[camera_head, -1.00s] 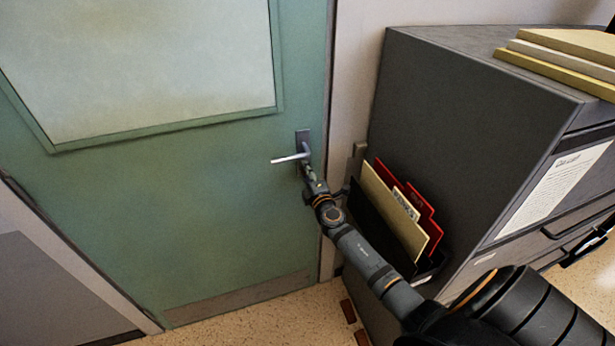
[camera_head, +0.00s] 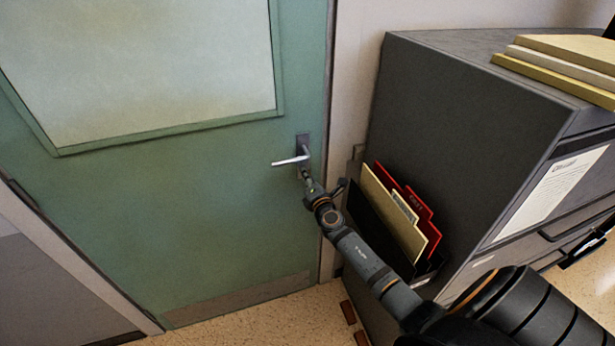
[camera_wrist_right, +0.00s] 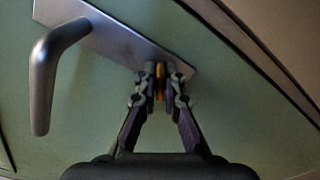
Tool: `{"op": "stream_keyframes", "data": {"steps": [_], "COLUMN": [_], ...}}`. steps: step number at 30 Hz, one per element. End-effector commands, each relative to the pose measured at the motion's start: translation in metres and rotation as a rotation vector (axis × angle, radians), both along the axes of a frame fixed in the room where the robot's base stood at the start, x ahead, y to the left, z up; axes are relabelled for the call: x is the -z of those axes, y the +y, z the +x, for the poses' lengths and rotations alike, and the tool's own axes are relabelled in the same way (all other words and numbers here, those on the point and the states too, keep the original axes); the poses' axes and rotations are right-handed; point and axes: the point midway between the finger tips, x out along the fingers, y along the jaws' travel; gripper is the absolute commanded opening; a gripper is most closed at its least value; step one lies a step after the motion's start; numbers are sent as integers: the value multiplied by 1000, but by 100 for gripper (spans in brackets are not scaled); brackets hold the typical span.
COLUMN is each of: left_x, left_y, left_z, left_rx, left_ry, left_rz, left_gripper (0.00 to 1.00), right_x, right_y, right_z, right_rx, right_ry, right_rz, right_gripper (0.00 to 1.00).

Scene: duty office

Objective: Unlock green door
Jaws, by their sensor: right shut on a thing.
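The green door (camera_head: 220,220) is shut, with a large pale pane in its upper part. Its silver lever handle (camera_head: 290,161) points left from a dark metal plate (camera_head: 303,142) near the door's right edge. My right gripper (camera_head: 306,177) is at the lower end of this plate, below the lever. In the right wrist view, the gripper (camera_wrist_right: 160,86) is shut on a small brass-coloured piece, seemingly a key (camera_wrist_right: 160,70), at the plate's end. The fingers hide most of it, and I cannot tell how deep it sits in the lock. My left gripper is not in view.
A grey cabinet (camera_head: 460,120) stands close to the right of my right arm, with yellow folders (camera_head: 560,65) on top. A holder with red and tan folders (camera_head: 400,210) is on its side.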

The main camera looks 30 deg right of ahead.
Motion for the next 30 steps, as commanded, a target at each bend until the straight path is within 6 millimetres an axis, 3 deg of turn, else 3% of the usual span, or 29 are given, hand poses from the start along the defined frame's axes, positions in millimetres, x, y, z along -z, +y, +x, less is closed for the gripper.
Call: {"op": "stream_keyframes", "data": {"steps": [7, 15, 23, 30], "left_x": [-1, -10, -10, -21], "left_y": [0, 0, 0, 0], "left_z": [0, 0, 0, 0], "left_rx": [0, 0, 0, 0], "left_ry": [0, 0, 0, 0], "left_rz": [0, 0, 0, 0], "left_gripper": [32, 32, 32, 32], "right_x": [0, 0, 0, -1], "right_y": [0, 0, 0, 0], "right_z": [0, 0, 0, 0], "right_rx": [0, -1, 0, -2], "right_ry": [11, 125, 132, 239], "right_rz": [-44, -515, -550, -986], "right_gripper": [0, 0, 0, 0]}}
